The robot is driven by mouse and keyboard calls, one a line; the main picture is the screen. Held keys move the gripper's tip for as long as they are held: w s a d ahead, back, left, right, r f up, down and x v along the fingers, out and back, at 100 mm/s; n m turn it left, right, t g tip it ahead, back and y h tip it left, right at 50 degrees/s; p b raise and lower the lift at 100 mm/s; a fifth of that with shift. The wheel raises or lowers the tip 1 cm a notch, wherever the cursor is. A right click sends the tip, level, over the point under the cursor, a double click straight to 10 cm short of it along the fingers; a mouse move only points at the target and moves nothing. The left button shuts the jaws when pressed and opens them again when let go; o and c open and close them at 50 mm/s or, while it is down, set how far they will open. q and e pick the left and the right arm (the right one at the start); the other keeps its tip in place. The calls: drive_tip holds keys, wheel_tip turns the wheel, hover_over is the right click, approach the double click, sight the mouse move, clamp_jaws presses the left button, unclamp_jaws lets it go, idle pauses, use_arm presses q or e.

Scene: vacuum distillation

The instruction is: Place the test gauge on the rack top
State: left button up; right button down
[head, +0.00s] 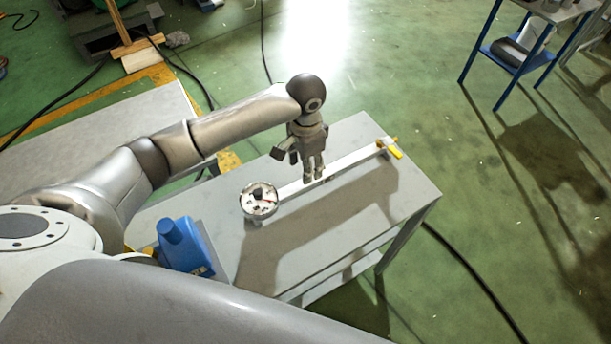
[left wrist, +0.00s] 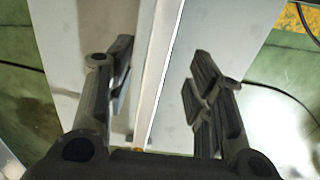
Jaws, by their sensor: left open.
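The test gauge (head: 259,200) is a round dial with a white face near the left part of a grey table (head: 375,215). A long pale bar (head: 345,163) runs from beside the dial to a yellow piece (head: 395,149) at the right. My left gripper (head: 313,177) points down over the middle of the bar. In the left wrist view my left gripper (left wrist: 163,70) is open, and the bar (left wrist: 160,60) runs between its fingers; contact cannot be told. My right gripper is not in view. Which surface is the rack top is not clear.
A blue object (head: 183,247) stands at the table's left front. A blue-legged stand (head: 530,58) with a lower shelf is at the upper right. Dark cables lie on the green floor. The table's front part is clear.

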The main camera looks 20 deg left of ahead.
use_arm(q)
drive_tip(key=shift+r, duration=2.05)
